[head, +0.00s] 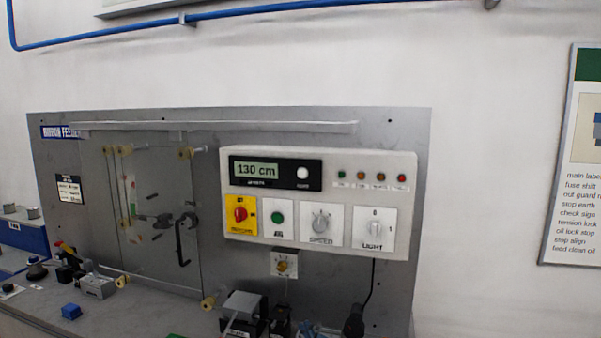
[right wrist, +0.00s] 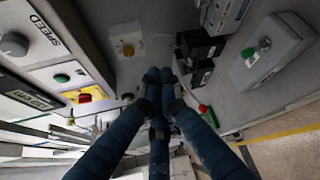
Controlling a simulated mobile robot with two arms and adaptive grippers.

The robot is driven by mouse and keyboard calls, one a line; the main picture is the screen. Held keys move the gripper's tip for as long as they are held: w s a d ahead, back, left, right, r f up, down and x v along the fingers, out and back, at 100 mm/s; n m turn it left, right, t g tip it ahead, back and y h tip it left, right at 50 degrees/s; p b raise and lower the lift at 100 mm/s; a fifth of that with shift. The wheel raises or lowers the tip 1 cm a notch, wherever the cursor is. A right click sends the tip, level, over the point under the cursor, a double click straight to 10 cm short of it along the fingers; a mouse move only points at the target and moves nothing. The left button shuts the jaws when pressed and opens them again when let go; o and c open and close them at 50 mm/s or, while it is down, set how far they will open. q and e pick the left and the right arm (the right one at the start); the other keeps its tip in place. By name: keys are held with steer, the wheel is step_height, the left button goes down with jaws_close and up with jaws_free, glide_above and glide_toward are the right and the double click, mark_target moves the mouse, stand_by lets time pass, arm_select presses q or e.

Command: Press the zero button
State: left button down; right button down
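The zero button (head: 302,173) is a round white button on the black display panel, right of the "130 cm" readout (head: 257,171). The panel sits at the upper left of the light control box (head: 405,200). I cannot make out the button in the right wrist view. My left gripper is not in view.
Below the readout are a red knob on yellow (head: 240,214), a green button (head: 277,218), a speed knob (head: 320,222) and a light switch (head: 374,228). A small yellow knob (head: 282,265) sits beneath the box. Black blocks (right wrist: 200,48) stand near my right fingers.

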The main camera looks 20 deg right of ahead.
mark_target(302, 173)
steer(key=w+a+r+n+t+y, duration=0.1)
steer(key=r+n, duration=0.6)
steer(key=r, duration=1)
steer(key=w+a+r+n+t+y+p, duration=0.1)
steer(key=r+n+t, duration=0.5)
steer(key=r, duration=1.2)
steer(key=shift+w+a+n+y, duration=0.4)
steer(key=shift+w+a+n, duration=0.4)
steer(key=shift+w, duration=0.15)
steer(key=shift+w+d, duration=0.1)
steer(key=shift+w+d+b, duration=0.25)
steer(key=shift+w+d, duration=0.55)
steer(key=shift+w, duration=0.4)
steer(key=shift+w+d+b, duration=0.2)
steer(key=shift+w+d, duration=0.6)
steer(key=shift+w, duration=0.4)
steer(key=shift+w+d+b, duration=0.25)
steer(key=shift+w+d, duration=0.55)
steer(key=shift+w, duration=0.4)
steer(key=shift+w+d, duration=0.2)
steer(key=shift+w, duration=0.15)
